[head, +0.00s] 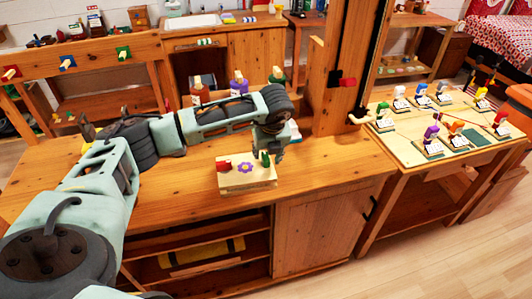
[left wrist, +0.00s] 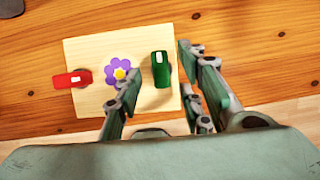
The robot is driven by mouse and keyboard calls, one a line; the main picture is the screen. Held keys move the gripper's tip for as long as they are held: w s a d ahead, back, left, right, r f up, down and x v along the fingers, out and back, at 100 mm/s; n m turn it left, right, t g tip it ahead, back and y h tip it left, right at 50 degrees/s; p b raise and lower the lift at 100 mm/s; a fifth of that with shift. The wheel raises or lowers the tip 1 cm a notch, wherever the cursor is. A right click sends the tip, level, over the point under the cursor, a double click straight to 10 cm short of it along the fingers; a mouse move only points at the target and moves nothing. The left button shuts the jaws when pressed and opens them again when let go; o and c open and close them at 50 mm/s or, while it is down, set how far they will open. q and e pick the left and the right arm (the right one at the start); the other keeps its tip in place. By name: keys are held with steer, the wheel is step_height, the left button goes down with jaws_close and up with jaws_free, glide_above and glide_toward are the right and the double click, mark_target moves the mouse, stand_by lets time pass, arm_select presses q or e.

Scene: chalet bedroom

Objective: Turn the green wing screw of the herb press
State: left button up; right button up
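The herb press (head: 247,183) is a pale wooden block on the wooden bench, with a purple flower (left wrist: 121,72) on its top. The green wing screw (left wrist: 161,70) is on the right of the press, its wing pointing along the picture's height in the left wrist view. A red wing screw (left wrist: 72,79) is on the left side, its wing lying crosswise. My left gripper (left wrist: 160,75) is open above the press, with one finger on each side of the green screw and visible gaps to it. In the head view the left gripper (head: 268,148) partly hides the green screw. My right gripper is not in view.
A wooden post (head: 335,75) rises behind and right of the press. A side table (head: 400,150) at the right holds several small coloured figures. The bench front around the press is clear.

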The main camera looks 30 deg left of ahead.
arm_select(q)
steer(key=shift+x, duration=1.3)
steer(key=shift+d, duration=0.1)
jaws_close()
